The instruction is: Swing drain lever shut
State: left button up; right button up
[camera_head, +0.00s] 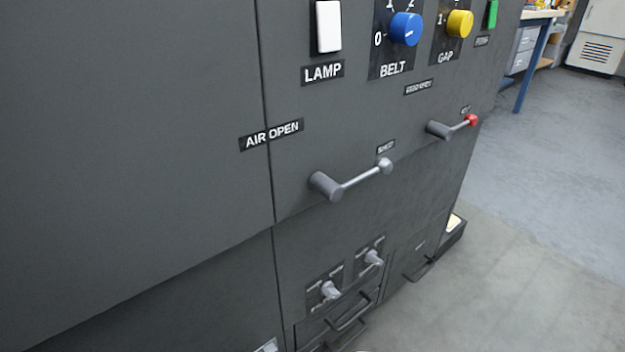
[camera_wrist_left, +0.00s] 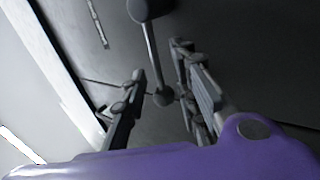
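In the left wrist view, a lever has a dark round hub (camera_wrist_left: 151,9), a thin metal rod and a grey ball end (camera_wrist_left: 163,97). My left gripper (camera_wrist_left: 158,72) is open, with one finger on each side of the rod and ball. A gap shows between the ball and each finger; contact is not visible. A label near this lever is too blurred to read, so I cannot confirm it is the drain lever. No gripper shows in the head view. My right gripper is in neither view.
Small valves and drawer handles (camera_head: 350,312) stick out below.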

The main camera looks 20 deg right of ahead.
pick_arm(q)
notch_tip(320, 180, up, 10)
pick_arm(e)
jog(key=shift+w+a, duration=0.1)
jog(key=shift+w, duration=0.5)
